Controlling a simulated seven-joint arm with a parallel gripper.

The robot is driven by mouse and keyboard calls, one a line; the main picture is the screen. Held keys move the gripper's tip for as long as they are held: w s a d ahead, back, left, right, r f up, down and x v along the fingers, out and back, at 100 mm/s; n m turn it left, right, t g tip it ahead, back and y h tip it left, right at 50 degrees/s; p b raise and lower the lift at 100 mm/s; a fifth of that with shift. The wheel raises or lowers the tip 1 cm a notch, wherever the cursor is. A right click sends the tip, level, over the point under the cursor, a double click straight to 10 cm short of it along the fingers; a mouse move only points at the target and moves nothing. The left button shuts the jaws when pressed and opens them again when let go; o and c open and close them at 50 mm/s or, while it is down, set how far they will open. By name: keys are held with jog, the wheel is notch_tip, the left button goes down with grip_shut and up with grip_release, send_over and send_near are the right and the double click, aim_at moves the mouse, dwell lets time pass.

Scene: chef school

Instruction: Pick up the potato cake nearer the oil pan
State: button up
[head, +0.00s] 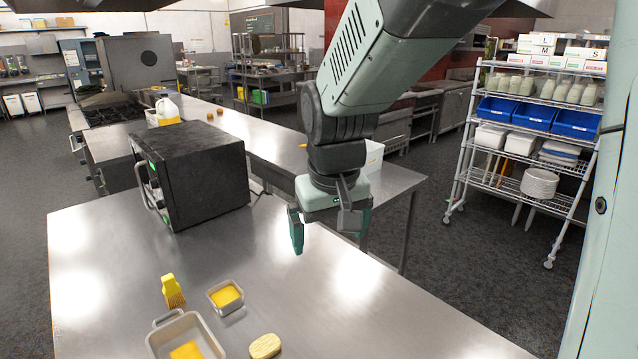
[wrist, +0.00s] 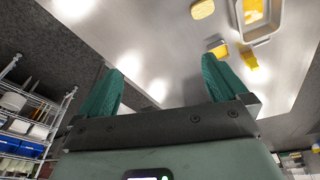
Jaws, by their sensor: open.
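One pale yellow oval potato cake (head: 265,346) lies on the steel table at the bottom of the head view; it also shows at the top of the wrist view (wrist: 202,9). A small square pan of yellow liquid (head: 225,309), seemingly the oil pan, stands just up and left of it. A larger grey handled tray (head: 163,338) to its left holds something yellow, partly cut off by the frame. No second potato cake can be made out. My gripper (head: 330,228) is open and empty, above the table's far right part, well away from the cake.
A yellow brush (head: 172,291) stands beside the small pan. A black oven-like box (head: 190,175) occupies the table's far left. The table's middle and right are clear. A wire shelf (head: 530,140) with blue bins stands beyond, at right.

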jog(key=w+a+f+n+g, duration=0.1)
jog(key=w+a+f, duration=0.2)
jog(key=a+f, duration=0.4)
jog(key=n+g, duration=0.2)
jog(key=n, duration=0.1)
send_over(265, 345)
notch_tip(265, 345, down, 22)
jog(key=shift+d+f, duration=0.1)
notch_tip(265, 345, down, 6)
jog(key=shift+r, duration=0.2)
jog(key=c, duration=1)
jog(key=shift+w+r, duration=0.1)
